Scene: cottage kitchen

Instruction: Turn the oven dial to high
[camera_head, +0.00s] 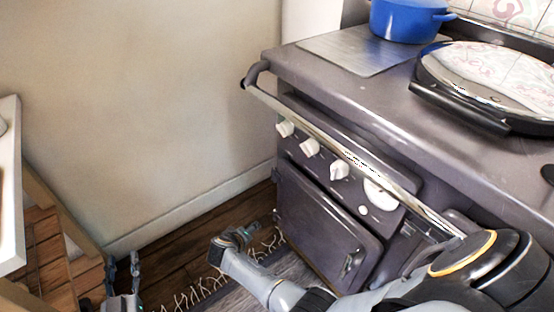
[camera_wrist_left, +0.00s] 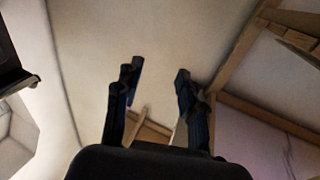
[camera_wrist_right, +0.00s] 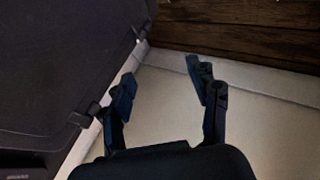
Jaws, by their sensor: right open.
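The dark grey oven (camera_head: 318,222) has a row of white dials on its front panel: one at the left (camera_head: 285,128), one beside it (camera_head: 309,146), and one further right (camera_head: 339,168). A larger round white piece (camera_head: 380,195) is partly behind the metal rail. I cannot read any dial markings. My right gripper (camera_head: 245,235) is low, in front of and left of the oven door, below the dials and apart from them. In the right wrist view it is open and empty (camera_wrist_right: 163,78). My left gripper (camera_head: 123,271) is open and empty at the lower left, away from the oven.
The metal rail (camera_head: 345,157) runs across the oven front, above and ahead of the dials. A blue pot (camera_head: 405,20) and a covered hob (camera_head: 490,75) are on top. A wooden-framed piece of furniture (camera_head: 50,250) stands left. The floor between is open, with a fringed rug (camera_head: 235,295).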

